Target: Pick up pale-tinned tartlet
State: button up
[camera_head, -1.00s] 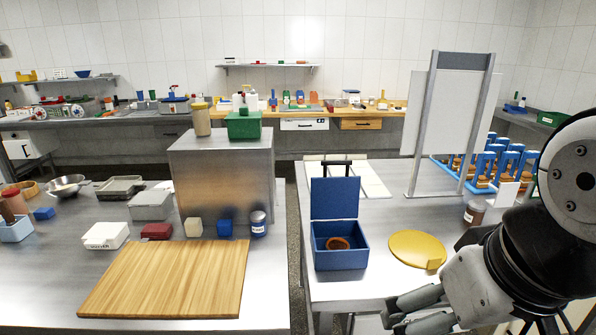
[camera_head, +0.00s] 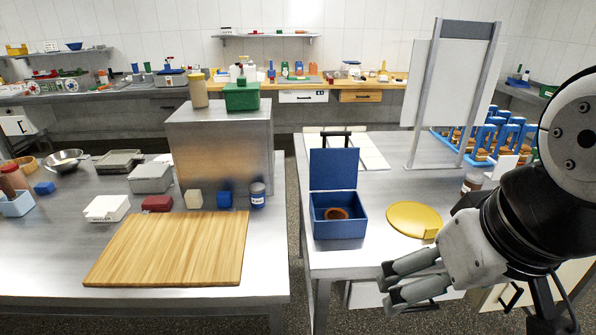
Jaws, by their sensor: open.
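A small round brown tartlet (camera_head: 337,214) lies inside an open blue box (camera_head: 341,230) on the right-hand metal table. The front wall of the box hides its lower part, and I cannot tell the colour of its tin. The blue lid stands upright at the back. My gripper (camera_head: 386,284) is open and empty, at the table's front edge. It is to the right of the box and nearer to me, with its two grey fingers apart and pointing left.
A yellow round board (camera_head: 415,219) lies right of the box, close behind my gripper. A whiteboard on a metal frame (camera_head: 450,95) and a blue rack (camera_head: 490,135) stand behind. A gap separates this table from the left one, which holds a wooden board (camera_head: 170,250).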

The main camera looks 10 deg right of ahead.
aim_at(333, 214)
jog(key=i+l+u, duration=0.1)
jog(key=i+l, duration=0.2)
jog(key=i+l+u, duration=0.1)
jog(key=i+l, duration=0.15)
jog(key=l, duration=0.3)
jog(key=i+l, duration=0.3)
jog(key=l, duration=0.15)
jog(key=j+u, duration=0.05)
